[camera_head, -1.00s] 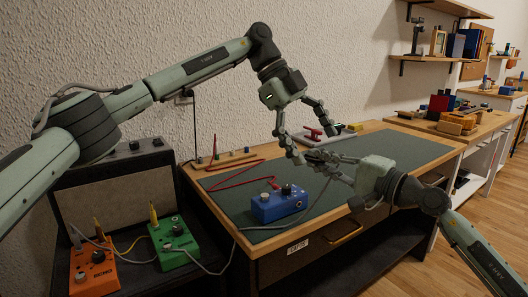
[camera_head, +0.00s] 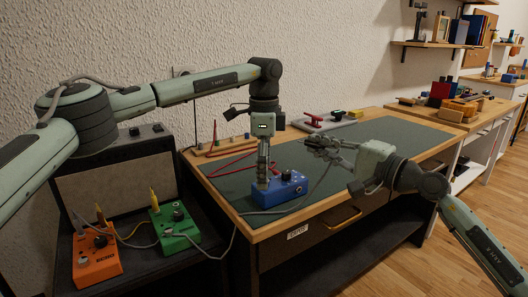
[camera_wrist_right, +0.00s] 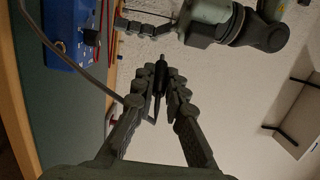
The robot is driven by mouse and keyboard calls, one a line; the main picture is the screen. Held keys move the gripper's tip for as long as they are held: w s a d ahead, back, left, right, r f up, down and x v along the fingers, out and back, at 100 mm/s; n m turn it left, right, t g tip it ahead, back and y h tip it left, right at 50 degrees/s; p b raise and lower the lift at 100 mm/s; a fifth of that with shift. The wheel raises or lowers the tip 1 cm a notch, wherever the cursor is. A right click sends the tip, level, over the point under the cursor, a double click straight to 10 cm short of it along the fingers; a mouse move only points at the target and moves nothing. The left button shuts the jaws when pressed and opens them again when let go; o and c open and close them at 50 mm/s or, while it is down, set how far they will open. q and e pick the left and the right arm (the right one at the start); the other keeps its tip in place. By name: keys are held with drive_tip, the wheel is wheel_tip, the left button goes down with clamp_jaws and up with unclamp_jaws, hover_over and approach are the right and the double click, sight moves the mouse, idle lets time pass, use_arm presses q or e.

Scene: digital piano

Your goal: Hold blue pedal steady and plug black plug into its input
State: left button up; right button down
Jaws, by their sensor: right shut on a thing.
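The blue pedal (camera_head: 286,193) with dark knobs sits on the green mat near the front left of the bench. It also shows in the right wrist view (camera_wrist_right: 66,30), at the upper left. My left gripper (camera_head: 263,184) points down at the pedal's left part; whether it touches is unclear, and its fingers overlap from this side. My right gripper (camera_head: 308,145) is shut on the black plug (camera_wrist_right: 159,76), behind and right of the pedal, in the air. The plug lies between the fingertips in the right wrist view, with a grey cable (camera_wrist_right: 100,86) running left.
A red cable (camera_head: 228,167) lies on the mat behind the pedal. A grey tray with a red item (camera_head: 314,120) stands at the back. Green (camera_head: 176,228) and orange (camera_head: 96,256) pedals sit lower left. The mat's right part (camera_head: 400,135) is clear.

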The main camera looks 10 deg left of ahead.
use_arm(q)
drive_tip(key=shift+f, duration=1.65)
drive_tip(key=c, duration=1.6)
drive_tip(key=shift+s, duration=0.1)
drive_tip(key=shift+c, duration=0.9)
drive_tip(key=shift+f, duration=0.1)
